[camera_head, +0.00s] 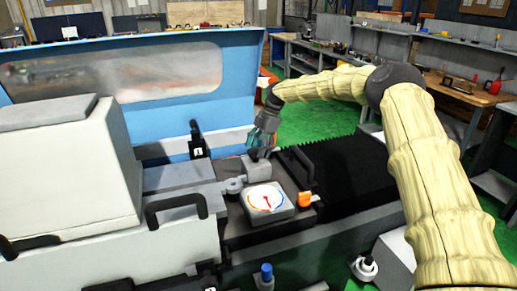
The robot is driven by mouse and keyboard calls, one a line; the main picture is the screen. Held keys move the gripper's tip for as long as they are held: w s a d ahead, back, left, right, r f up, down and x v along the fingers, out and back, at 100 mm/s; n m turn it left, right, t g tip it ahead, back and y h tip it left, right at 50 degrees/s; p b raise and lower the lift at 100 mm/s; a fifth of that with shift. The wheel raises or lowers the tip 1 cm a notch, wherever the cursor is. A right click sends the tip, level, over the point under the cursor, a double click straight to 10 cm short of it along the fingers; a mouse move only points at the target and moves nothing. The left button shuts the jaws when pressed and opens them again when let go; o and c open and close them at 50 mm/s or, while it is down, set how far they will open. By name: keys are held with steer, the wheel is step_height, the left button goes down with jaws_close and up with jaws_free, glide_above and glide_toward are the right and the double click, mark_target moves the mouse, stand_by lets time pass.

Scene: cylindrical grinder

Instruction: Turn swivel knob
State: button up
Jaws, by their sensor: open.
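My gripper (261,146) hangs from my arm, pointing down, just above a grey block (256,167) on the grinder's workhead. Its fingers look spread, but they are small and dark here, and no held object shows. A small dark part lies between or just below the fingertips; contact cannot be told. Knob-like parts in view are an orange one (305,200) right of the dial, a blue-topped one (266,272) at the front, and a round grey one (365,266) near the lower right. None is labelled, so I cannot tell which is the swivel knob.
The blue hood (238,85) stands behind. Black bellows (350,172) stretch right, below my arm.

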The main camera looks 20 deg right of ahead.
steer(key=v, duration=1.2)
steer(key=shift+d+f, duration=0.1)
steer(key=shift+d, duration=0.1)
